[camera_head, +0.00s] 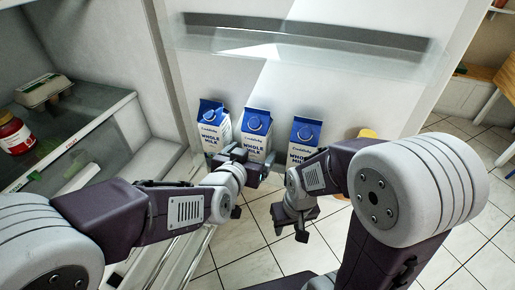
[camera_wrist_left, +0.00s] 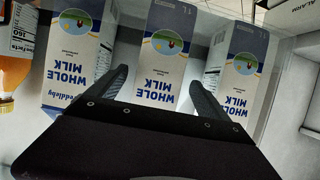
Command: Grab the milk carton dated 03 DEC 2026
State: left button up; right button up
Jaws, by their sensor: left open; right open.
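Three blue-and-white whole milk cartons stand in a row in the fridge door: a left one (camera_head: 214,127), a middle one (camera_head: 256,132) and a right one (camera_head: 303,139). No date is readable on any of them. My left gripper (camera_head: 252,163) is open at the lower part of the middle carton. In the left wrist view, which is upside down, its fingers (camera_wrist_left: 158,85) point at the middle carton (camera_wrist_left: 158,50), one finger toward each side; contact cannot be told. My right gripper (camera_head: 290,232) is open and empty, lower and nearer, over the floor.
A yellow-orange bottle (camera_head: 368,134) stands right of the cartons, partly hidden by my right arm; it also shows in the left wrist view (camera_wrist_left: 12,75). Tiled floor lies below.

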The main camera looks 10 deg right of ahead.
aim_at(255, 119)
pick_arm(q)
jog(key=b+x, duration=0.1)
jog(key=x, duration=0.4)
jog(key=shift+s+d, duration=0.1)
jog(key=shift+s+r, duration=0.1)
jog(key=shift+r, duration=0.05)
jog(key=shift+c, duration=0.3)
grip_shut()
jog(key=shift+r, duration=0.15)
notch_tip(255, 119, up, 10)
jog(key=p, duration=0.6)
